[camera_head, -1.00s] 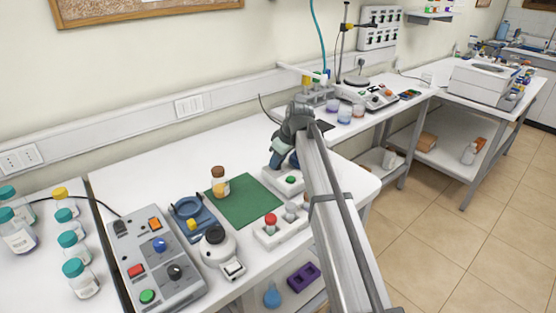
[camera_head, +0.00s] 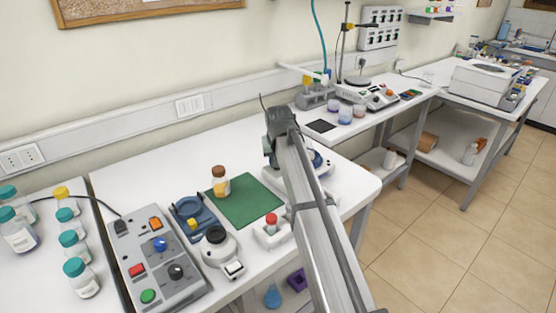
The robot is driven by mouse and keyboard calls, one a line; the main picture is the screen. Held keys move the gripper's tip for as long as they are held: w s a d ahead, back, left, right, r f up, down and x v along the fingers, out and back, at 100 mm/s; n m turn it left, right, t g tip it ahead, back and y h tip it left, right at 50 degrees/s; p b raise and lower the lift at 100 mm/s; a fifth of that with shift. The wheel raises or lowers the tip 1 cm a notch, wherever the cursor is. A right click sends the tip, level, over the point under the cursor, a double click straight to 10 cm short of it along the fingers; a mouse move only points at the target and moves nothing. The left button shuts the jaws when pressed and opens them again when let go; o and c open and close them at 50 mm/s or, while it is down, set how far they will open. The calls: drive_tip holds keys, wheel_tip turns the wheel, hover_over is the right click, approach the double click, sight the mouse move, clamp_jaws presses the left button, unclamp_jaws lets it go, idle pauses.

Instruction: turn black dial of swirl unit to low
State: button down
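A grey control box (camera_head: 158,262) stands at the left front of the bench. It carries a black dial (camera_head: 176,272), a blue dial (camera_head: 160,244) and red, green and orange buttons. I cannot tell whether this box is the swirl unit, nor read the dial's setting. A white device with a blue part (camera_head: 318,160) stands right of the green mat, partly hidden by my arm.
A bottle with amber contents (camera_head: 220,183) stands on the green mat (camera_head: 245,203). A blue stand (camera_head: 194,216) and a white round device (camera_head: 215,245) sit between the control box and mat. Teal-capped bottles (camera_head: 74,245) stand at far left. The back left of the bench is clear.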

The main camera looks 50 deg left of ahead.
drive_tip(key=shift+m, duration=0.6)
drive_tip(key=shift+m+h, duration=0.3)
drive_tip(key=c, duration=0.8)
unclamp_jaws()
drive_tip(key=shift+t, duration=0.3)
drive_tip(key=v, duration=1.3)
drive_tip(key=shift+d+r, duration=0.2)
drive_tip(key=shift+r, duration=0.15)
